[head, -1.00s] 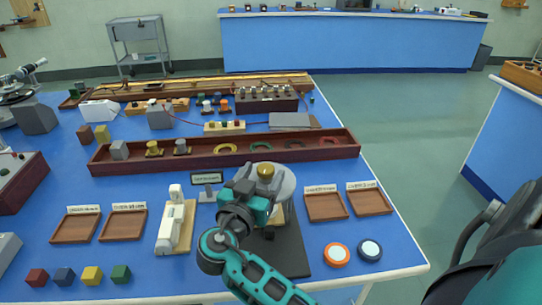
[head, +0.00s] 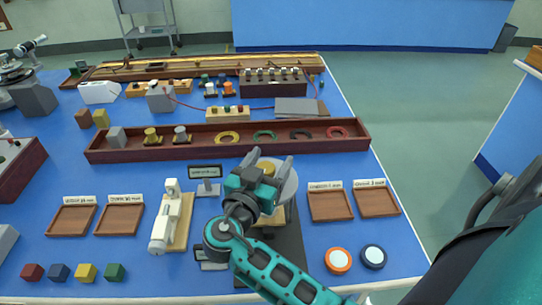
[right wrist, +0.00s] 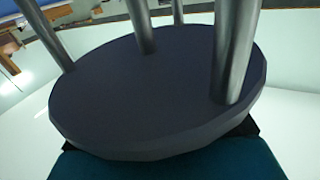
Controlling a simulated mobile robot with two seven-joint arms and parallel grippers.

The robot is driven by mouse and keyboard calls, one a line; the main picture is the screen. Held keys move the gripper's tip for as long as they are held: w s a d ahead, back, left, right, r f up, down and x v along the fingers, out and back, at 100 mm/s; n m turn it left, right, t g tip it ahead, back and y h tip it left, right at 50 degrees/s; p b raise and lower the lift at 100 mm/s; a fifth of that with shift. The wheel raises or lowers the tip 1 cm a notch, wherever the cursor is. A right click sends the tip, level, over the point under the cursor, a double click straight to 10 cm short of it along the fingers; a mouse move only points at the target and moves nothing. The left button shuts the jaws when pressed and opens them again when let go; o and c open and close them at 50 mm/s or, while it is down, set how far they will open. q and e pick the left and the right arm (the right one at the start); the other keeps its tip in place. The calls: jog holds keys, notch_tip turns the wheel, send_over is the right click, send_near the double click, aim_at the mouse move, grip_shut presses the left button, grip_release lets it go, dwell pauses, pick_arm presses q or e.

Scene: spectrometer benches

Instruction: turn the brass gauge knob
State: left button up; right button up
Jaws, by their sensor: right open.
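The brass knob (head: 267,168) sits on a pale round gauge (head: 290,186) right of the table's centre, partly hidden by my right gripper. My right gripper (head: 267,163) is open, seen from behind, with its grey fingers near the two sides of the knob in the head view. I cannot tell whether either finger touches it. In the right wrist view, a dark round plate (right wrist: 150,95) with several metal posts fills the middle; the knob cannot be made out there. My left gripper is not in view.
A small dark sign (head: 205,171) and a white device on a wooden base (head: 180,222) stand left of the gauge. Wooden trays (head: 330,205) and orange and blue round pieces (head: 338,260) are to its right. A long reddish-brown trough (head: 210,152) lies behind.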

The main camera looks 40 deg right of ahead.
jog(key=shift+c, duration=0.2)
jog(key=c, duration=1)
